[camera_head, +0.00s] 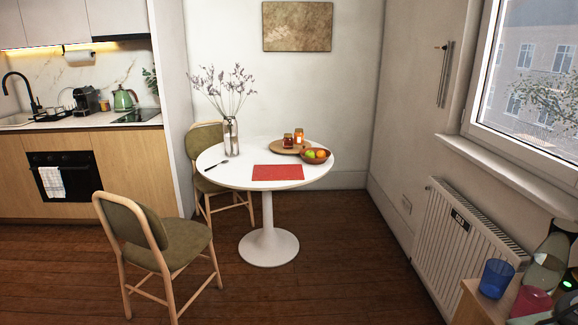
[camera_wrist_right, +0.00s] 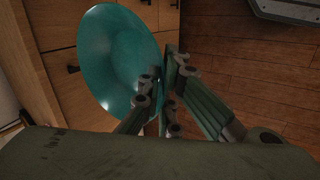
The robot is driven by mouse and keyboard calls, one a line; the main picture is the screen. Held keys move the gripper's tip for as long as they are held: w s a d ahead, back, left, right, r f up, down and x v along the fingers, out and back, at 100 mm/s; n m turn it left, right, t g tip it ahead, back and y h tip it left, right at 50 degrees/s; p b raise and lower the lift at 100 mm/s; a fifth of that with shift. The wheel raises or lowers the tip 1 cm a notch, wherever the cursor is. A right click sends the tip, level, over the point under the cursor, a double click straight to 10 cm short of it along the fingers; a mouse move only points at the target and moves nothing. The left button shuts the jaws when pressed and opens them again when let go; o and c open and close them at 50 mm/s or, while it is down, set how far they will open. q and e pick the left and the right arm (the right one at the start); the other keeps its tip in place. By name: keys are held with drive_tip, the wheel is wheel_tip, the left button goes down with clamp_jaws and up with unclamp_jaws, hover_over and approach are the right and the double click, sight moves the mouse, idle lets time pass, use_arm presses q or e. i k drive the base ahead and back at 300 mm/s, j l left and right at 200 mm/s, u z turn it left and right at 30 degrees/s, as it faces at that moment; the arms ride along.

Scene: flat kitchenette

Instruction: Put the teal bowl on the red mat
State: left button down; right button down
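The teal bowl (camera_wrist_right: 115,55) shows in the right wrist view, its open side turned toward the camera and steeply tilted. My right gripper (camera_wrist_right: 160,82) is shut on its rim, with one finger inside the bowl and one outside. The bowl is not visible in the head view, where only part of my right arm shows at the right edge. The red mat (camera_head: 278,173) lies flat and bare near the front edge of the round white table (camera_head: 232,178). My left gripper is in neither view.
On the table are a vase (camera_head: 231,137), a dark slim utensil (camera_head: 216,165), a round board (camera_head: 274,147) with jars, and a fruit bowl (camera_head: 316,156). A chair (camera_head: 160,245) stands front left.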

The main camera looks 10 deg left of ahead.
sight(278, 172)
drive_tip(key=i+l+u, duration=0.1)
drive_tip(key=i+u, duration=0.35)
drive_tip(key=i+l+u, duration=0.4)
drive_tip(key=i, duration=0.25)
drive_tip(key=i+l+u, duration=0.45)
drive_tip(key=i+l, duration=0.55)
drive_tip(key=i+l+u, duration=0.1)
drive_tip(key=i+l, duration=0.45)
drive_tip(key=l, duration=0.25)
drive_tip(key=i+l, duration=0.55)
drive_tip(key=l, duration=0.15)
